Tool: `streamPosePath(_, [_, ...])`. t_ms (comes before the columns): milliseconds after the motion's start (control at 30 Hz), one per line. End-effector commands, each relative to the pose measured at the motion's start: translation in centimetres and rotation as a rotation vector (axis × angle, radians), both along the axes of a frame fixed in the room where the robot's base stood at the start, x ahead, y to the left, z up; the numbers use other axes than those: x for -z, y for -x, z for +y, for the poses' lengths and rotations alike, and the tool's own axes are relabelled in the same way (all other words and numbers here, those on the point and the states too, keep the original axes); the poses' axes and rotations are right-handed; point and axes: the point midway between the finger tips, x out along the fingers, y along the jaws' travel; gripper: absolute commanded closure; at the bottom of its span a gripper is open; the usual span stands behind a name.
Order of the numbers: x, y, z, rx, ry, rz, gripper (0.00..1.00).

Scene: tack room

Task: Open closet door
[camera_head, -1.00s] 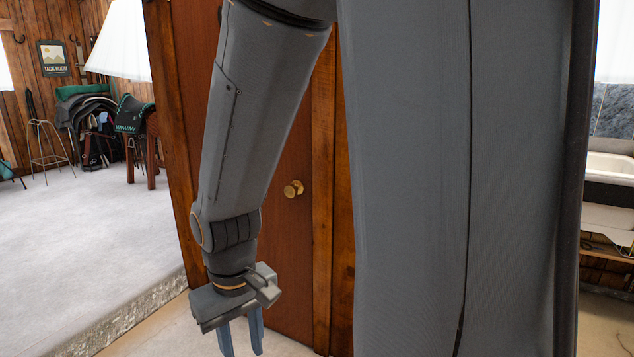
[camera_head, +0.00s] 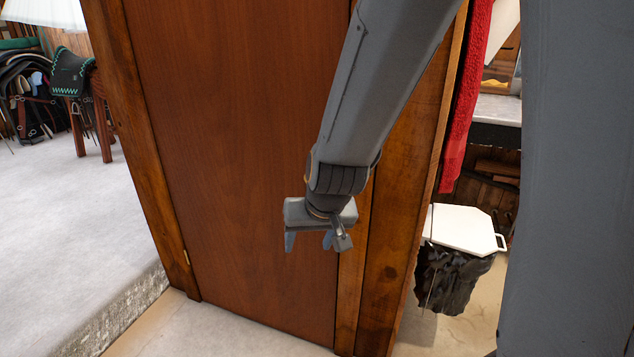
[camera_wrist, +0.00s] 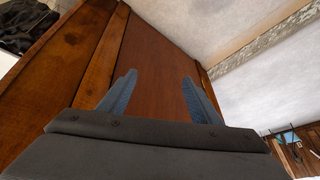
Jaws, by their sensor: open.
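The closet door (camera_head: 230,130) is a reddish-brown wood panel in a wooden frame, and it looks shut. A hinge shows low on its left edge. Its brass knob is not visible now; my arm covers part of the door's right side. My gripper (camera_head: 309,243) hangs in front of the lower right part of the door, pointing down, open and empty. In the wrist view the two blue-grey fingers of my gripper (camera_wrist: 160,92) are spread apart, with the door (camera_wrist: 155,75) behind and between them.
A white-lidded bin with a black liner (camera_head: 462,232) stands right of the door frame, below a hanging red towel (camera_head: 467,95). A raised carpeted floor (camera_head: 65,220) with a rough stone edge lies at left. Pale floor (camera_head: 220,325) in front of the door is clear.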

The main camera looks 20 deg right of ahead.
Motion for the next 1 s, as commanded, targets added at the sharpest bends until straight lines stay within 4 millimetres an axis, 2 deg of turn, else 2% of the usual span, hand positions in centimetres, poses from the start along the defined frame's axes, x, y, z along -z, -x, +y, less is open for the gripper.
streamPosePath(33, [1.2,-3.1,0.8,0.028,-0.001,-0.089,0.42])
streamPosePath(100, [1.3,-6.9,1.5,0.079,-0.003,-0.221,0.42])
streamPosePath(200, [1.0,-11.4,1.6,0.164,0.029,-0.403,0.42])
streamPosePath(300, [0.5,-14.6,1.1,0.259,0.089,-0.574,0.42])
streamPosePath(367, [0.1,-15.9,0.7,0.314,0.137,-0.669,0.42])
streamPosePath(467, [-0.8,-16.9,-0.2,0.403,0.231,-0.806,0.42])
streamPosePath(633, [-2.1,-16.4,-1.3,0.513,0.381,-0.966,0.42])
streamPosePath(833, [-3.0,-15.7,-1.9,0.568,0.469,-1.038,0.42])
streamPosePath(1000, [-3.2,-16.9,-3.0,0.573,0.477,-1.043,0.42])
